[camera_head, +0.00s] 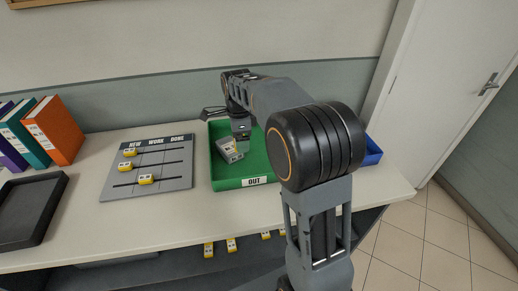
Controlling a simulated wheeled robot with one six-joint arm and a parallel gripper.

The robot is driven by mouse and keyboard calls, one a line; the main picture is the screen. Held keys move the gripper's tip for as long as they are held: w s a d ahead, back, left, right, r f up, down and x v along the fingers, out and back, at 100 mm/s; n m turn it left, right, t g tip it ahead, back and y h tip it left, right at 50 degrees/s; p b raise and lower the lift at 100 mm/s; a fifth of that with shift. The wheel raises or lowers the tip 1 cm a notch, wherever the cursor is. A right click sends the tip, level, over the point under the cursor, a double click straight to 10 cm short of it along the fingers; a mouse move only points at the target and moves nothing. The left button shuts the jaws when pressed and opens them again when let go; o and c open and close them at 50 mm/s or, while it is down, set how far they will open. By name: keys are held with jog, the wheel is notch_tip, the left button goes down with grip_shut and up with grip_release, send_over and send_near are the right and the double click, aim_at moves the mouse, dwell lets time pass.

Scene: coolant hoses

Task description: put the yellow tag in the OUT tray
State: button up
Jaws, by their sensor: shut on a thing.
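My gripper (230,152) is low inside the green OUT tray (221,184), near its left side. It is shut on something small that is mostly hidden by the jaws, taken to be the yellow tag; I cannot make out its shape. The tray has a white OUT label on its front wall. Other yellow tags lie on the grey NEW/WORK/DONE board: one at the upper left (130,152), one below it (125,166), and one lower and further right (147,179).
A black tray (33,238) and upright binders (52,130) stand at the left. A blue tray (373,151) is right of the green one, partly behind my arm. Several yellow tags (232,244) show on the shelf below. Bare tabletop lies in front of the board.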

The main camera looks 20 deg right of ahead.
jog(key=w+d+f, duration=0.1)
jog(key=d+f, duration=0.1)
jog(key=d, duration=0.1)
jog(key=w+d+f+p, duration=0.1)
jog(key=d+f, duration=0.1)
jog(key=w+d+f, duration=0.1)
jog(key=d+f, duration=0.1)
jog(key=d, duration=0.1)
jog(key=shift+d+f, duration=0.3)
jog(key=shift+w+d+f+p, duration=0.1)
jog(key=shift+d+f+p, duration=0.2)
jog(key=shift+d+f, duration=0.25)
jog(key=shift+w+d+f+p, duration=0.1)
jog(key=shift+f+p, duration=0.35)
jog(key=shift+f, duration=1.4)
jog(key=shift+f, duration=0.2)
jog(key=o, duration=0.8)
jog(key=shift+r, duration=0.1)
jog(key=shift+r, duration=0.1)
